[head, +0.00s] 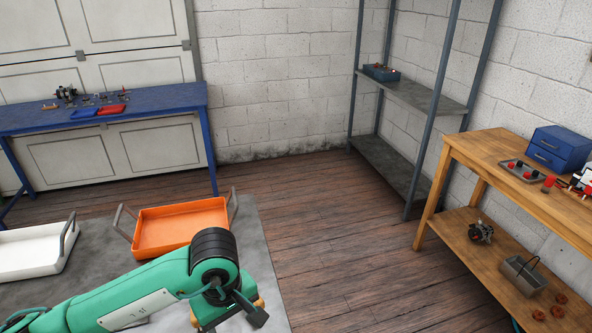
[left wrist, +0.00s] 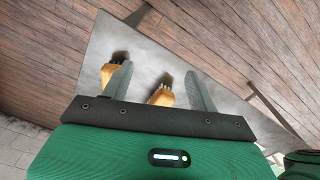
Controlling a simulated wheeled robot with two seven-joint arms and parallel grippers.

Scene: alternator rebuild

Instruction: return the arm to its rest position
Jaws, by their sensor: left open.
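My left arm (head: 130,300) comes in from the lower left of the head view, green and bent, over the grey mat. Its gripper (head: 238,312) is near the bottom edge there, partly hidden by the arm. In the left wrist view the two grey fingers of the left gripper (left wrist: 158,68) stand apart, with nothing seen held between them. Two tan pieces with dark, bristle-like tips, one by the left finger (left wrist: 107,75) and one between the fingers (left wrist: 161,96), show against the mat; I cannot tell their distance. My right gripper is not in view.
An orange tray (head: 180,229) and a white tray (head: 28,254) stand on the mat (head: 258,250). A blue bench (head: 165,96) with parts is back left. A metal shelf (head: 425,97) and wooden workbench (head: 480,150) stand right. The wooden floor (head: 320,215) between is clear.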

